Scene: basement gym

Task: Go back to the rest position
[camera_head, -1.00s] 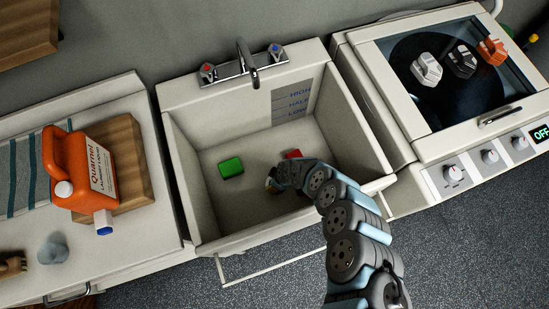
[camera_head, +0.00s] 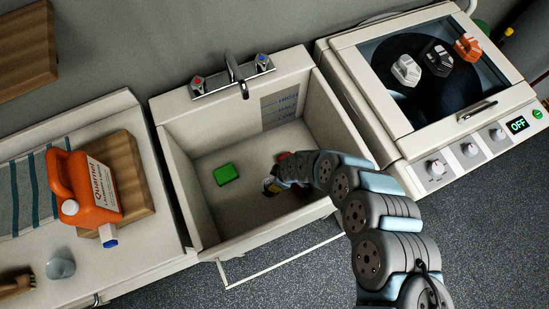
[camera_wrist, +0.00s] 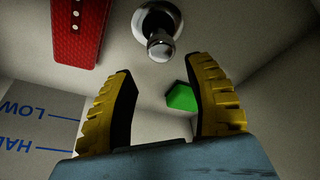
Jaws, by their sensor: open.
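My gripper (camera_head: 270,187) is down inside the sink basin (camera_head: 205,222), near its front and right of a green block (camera_head: 226,174). In the wrist view its two yellow fingers (camera_wrist: 163,68) stand wide apart with nothing between them. The green block (camera_wrist: 181,97) shows beyond the fingers on the basin floor, apart from them. A red block (camera_head: 284,157) lies farther back in the sink, partly hidden by my arm. A red piece with pale studs also shows at the upper left of the wrist view (camera_wrist: 80,32).
The sink walls surround my gripper, and a tap (camera_head: 237,78) stands at the back. A chrome fitting (camera_wrist: 160,30) shows in the wrist view. On the left counter are an orange jug (camera_head: 85,190) and a grey lump (camera_head: 60,266). A glass-topped machine (camera_head: 405,165) stands right.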

